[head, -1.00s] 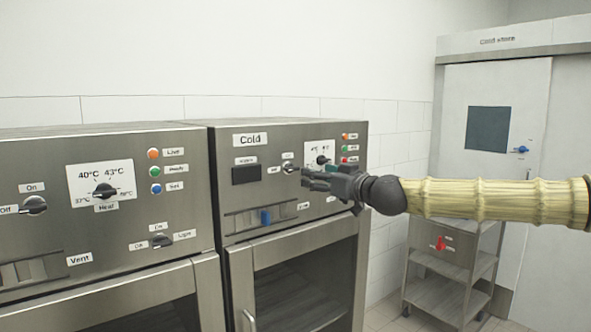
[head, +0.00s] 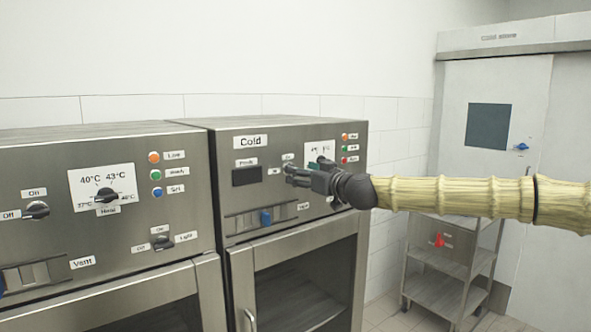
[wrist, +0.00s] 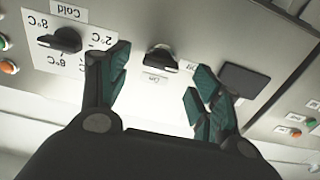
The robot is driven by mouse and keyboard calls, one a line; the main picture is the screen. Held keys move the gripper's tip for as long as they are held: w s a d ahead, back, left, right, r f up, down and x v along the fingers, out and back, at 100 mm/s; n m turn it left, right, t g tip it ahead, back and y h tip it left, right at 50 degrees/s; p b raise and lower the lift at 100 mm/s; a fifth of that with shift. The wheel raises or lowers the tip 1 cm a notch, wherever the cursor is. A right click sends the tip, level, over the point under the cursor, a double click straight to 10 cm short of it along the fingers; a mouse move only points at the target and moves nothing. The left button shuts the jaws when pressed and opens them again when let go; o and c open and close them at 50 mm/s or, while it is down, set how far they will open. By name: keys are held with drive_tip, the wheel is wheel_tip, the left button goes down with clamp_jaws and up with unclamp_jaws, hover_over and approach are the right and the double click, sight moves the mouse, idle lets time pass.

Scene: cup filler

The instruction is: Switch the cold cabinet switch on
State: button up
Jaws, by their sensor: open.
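The cold cabinet (head: 224,190) is a steel unit with a "Cold" label on its panel. Its switch (wrist: 161,60) is a small black knob, shown upside down in the wrist view, with an "On" label (wrist: 154,79) beside it. The knob's bar lies roughly sideways in that picture. My gripper (wrist: 155,88) is open, with one finger on each side of the knob and apart from it. In the head view my gripper (head: 290,175) is at the panel and its fingers hide the switch.
A dark display (wrist: 244,80) is beside the right finger, and a temperature dial (wrist: 62,40) is beyond the left one. A blue slider (head: 266,217) sits lower on the panel. The heated cabinet (head: 130,215) stands left; a trolley (head: 447,262) stands right.

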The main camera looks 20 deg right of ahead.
drive_tip(key=shift+p+x, duration=0.65)
drive_tip(key=shift+x, duration=1.2)
drive_tip(key=shift+c, duration=0.4)
drive_tip(key=c, duration=0.9)
